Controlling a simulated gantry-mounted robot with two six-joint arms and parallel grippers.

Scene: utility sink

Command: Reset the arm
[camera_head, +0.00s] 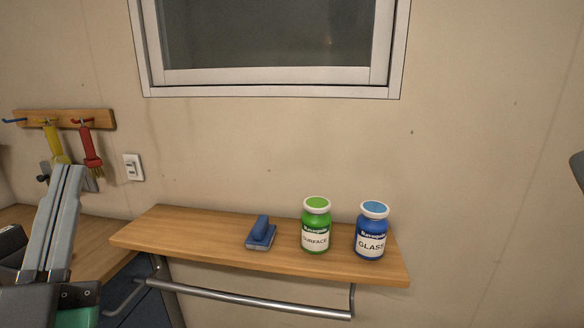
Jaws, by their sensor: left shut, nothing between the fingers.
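My left gripper (68,185) is at the lower left, pointing up, its grey fingers together with nothing between them. It is left of the wooden shelf (190,235) and apart from the things on it. My right gripper is not in view; only a small dark grey piece shows at the right edge, and I cannot tell what it is.
On the shelf stand a blue scrubber (261,234), a green SURFACE bottle (315,228) and a blue GLASS bottle (371,233). A metal rail (250,298) runs below. Brushes hang from a wall rack (65,118) behind my left gripper. A window (270,83) is above.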

